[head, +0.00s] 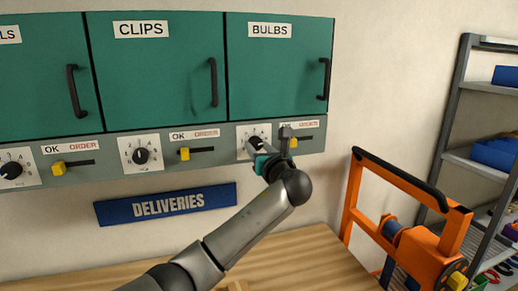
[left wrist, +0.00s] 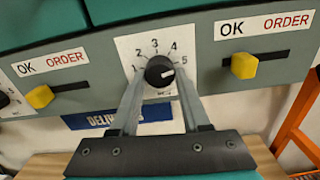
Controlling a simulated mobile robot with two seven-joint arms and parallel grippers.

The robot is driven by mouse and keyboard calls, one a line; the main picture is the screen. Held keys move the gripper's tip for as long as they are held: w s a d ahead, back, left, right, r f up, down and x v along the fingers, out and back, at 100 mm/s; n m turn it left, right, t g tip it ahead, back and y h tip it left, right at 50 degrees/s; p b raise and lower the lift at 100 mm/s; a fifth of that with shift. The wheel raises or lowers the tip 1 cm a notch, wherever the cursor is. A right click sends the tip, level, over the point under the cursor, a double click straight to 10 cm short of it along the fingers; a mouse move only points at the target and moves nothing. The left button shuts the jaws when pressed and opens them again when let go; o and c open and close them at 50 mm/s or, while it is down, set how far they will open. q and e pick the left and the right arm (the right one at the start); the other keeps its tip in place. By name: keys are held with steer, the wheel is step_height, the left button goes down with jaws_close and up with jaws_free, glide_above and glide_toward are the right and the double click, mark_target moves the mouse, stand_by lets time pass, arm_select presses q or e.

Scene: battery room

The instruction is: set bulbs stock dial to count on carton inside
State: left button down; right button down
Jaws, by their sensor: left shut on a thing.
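The bulbs stock dial (left wrist: 160,72) is a black knob on a white plate numbered 1 to 5. Its white mark points right, close to the 5. My left gripper (left wrist: 158,88) is shut on this knob, a finger on either side. In the head view my left gripper (head: 260,152) is at the dial plate (head: 243,132) and hides part of it. The green BULBS cabinet (head: 280,70) above is closed, so any carton inside is hidden. My right gripper is not in view.
Yellow sliders (head: 184,153) sit at the OK ends of their slots. The bulbs slider (left wrist: 244,66) is just right of the dial. A CLIPS dial (head: 140,156) is to the left. Below are a DELIVERIES sign (head: 167,204) and wooden worktop (head: 300,262). An orange frame (head: 352,195) stands right.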

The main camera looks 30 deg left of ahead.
arm_select(q)
steer(key=shift+m, duration=0.3)
steer(key=shift+c, duration=1.9)
jaws_free()
steer(key=b+v, duration=0.2)
steer(key=v, duration=1.3)
steer(key=shift+d, duration=0.1)
